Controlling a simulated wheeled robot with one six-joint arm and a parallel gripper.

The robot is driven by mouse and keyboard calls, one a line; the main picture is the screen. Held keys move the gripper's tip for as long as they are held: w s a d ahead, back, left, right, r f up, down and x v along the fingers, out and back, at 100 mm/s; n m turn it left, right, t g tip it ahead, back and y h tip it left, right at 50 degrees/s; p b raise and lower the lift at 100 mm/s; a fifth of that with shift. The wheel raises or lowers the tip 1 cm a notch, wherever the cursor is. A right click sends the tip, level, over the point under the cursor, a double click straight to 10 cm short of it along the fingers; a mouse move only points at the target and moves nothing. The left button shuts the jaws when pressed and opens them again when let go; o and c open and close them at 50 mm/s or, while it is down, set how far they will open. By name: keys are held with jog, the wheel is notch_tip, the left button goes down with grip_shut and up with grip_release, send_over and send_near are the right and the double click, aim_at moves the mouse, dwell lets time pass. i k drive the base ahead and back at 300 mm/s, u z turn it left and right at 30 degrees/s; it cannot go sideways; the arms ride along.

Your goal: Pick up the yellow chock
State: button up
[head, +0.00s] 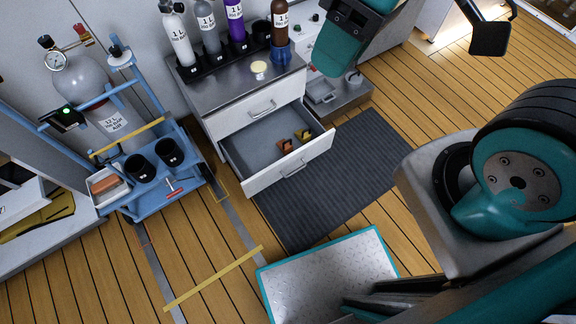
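A small yellow chock (303,135) lies inside the open drawer (262,150) of the grey cabinet, toward the drawer's right side. Teal and black parts of my own arm show at the top and at the right. My gripper is not visible, so I cannot see whether it is open or what it holds.
Several labelled bottles (178,36) stand in a rack on the cabinet top (228,75), beside a small round yellow-white item (259,68). A blue cart (165,197) with a gas cylinder stands left. A dark mat (340,175) lies right of the drawer on the wooden floor.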

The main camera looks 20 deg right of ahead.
aim_at(304, 136)
jog(key=k, duration=0.6)
jog(key=z, duration=0.5)
jog(key=i, duration=1.55)
jog(key=u, duration=0.9)
